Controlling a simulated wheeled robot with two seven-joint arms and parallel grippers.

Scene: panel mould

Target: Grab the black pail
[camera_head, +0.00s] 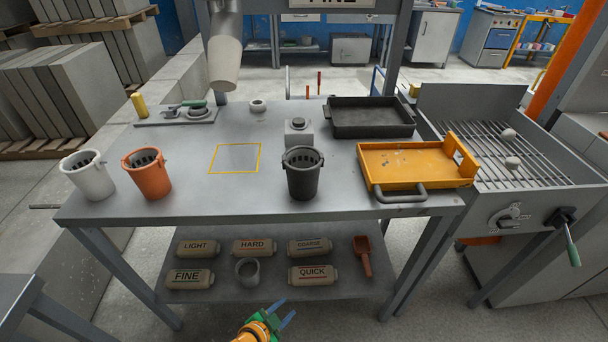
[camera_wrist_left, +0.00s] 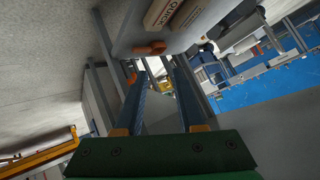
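The black pail (camera_head: 302,174) stands upright on the grey table near its front edge, right of the middle. Its handle lies around the rim. My left gripper (camera_head: 284,314) is low in front of the table, below the tabletop and well short of the pail. Its blue fingers are apart with nothing between them, which also shows in the left wrist view (camera_wrist_left: 158,95). The pail cannot be made out in the left wrist view. My right gripper is in neither view.
An orange pail (camera_head: 149,176) and a white pail (camera_head: 88,177) stand at the table's left. A yellow tray (camera_head: 405,168) lies right of the black pail, a small grey block (camera_head: 299,133) behind it. Labelled bags (camera_head: 313,275) and a red scoop (camera_head: 362,258) lie on the lower shelf.

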